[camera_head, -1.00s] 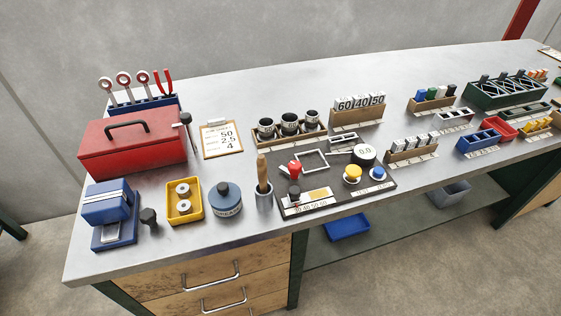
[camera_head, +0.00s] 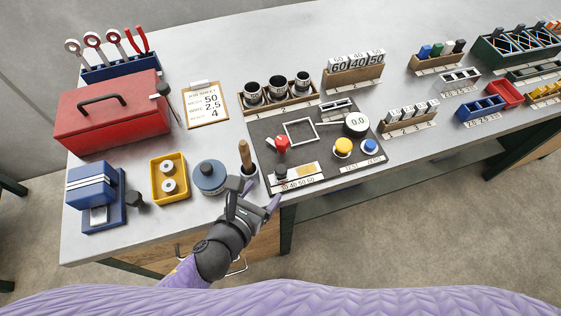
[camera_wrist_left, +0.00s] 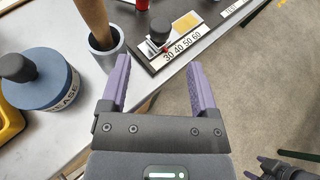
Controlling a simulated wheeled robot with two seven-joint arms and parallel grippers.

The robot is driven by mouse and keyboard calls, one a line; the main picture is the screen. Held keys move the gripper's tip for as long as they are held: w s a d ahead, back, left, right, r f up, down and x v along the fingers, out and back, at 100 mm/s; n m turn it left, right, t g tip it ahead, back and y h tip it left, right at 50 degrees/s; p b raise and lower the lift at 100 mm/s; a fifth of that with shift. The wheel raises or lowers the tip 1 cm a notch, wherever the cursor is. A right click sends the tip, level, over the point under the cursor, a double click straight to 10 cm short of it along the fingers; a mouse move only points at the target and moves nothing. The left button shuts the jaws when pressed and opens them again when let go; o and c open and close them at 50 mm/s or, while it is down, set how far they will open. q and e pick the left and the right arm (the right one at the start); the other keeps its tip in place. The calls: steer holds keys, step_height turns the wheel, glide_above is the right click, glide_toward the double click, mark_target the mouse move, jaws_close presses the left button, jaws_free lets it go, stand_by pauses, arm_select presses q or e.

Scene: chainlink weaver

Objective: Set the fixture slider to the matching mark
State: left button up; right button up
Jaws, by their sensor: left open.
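The fixture slider's black knob (camera_head: 281,172) stands at the left end of a scale strip (camera_head: 297,183) marked 30 40 50 60, on the front of a dark fixture board (camera_head: 325,172). In the left wrist view the knob (camera_wrist_left: 160,30) is near the 30 end, with a small red mark by its base. The job sheet (camera_head: 206,105) on the clipboard reads 50, 2.5 and 4. My left gripper (camera_head: 262,192) is open and empty, just in front of the board and knob, apart from them. Its fingers (camera_wrist_left: 158,65) show in the wrist view. Part of my right gripper (camera_wrist_left: 283,166) shows at lower right there, its jaws unclear.
A metal cup with a wooden handle (camera_head: 245,155) stands close left of the slider. A blue grease tin (camera_head: 209,177) is farther left. A red-topped lever (camera_head: 282,143), yellow button (camera_head: 343,147) and blue button (camera_head: 370,146) stand on the board. Open space lies before the bench.

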mark_target(280, 171)
arm_select(q)
steer(key=b+x, duration=0.2)
steer(key=x, duration=0.6)
steer(key=shift+w+d+f+b, duration=0.15)
steer(key=shift+f+b, duration=0.05)
steer(key=shift+b, duration=0.1)
steer(key=shift+w+d+f, duration=0.15)
steer(key=shift+w+d, duration=0.15)
steer(key=shift+w, duration=0.25)
jaws_close()
stand_by(0.5)
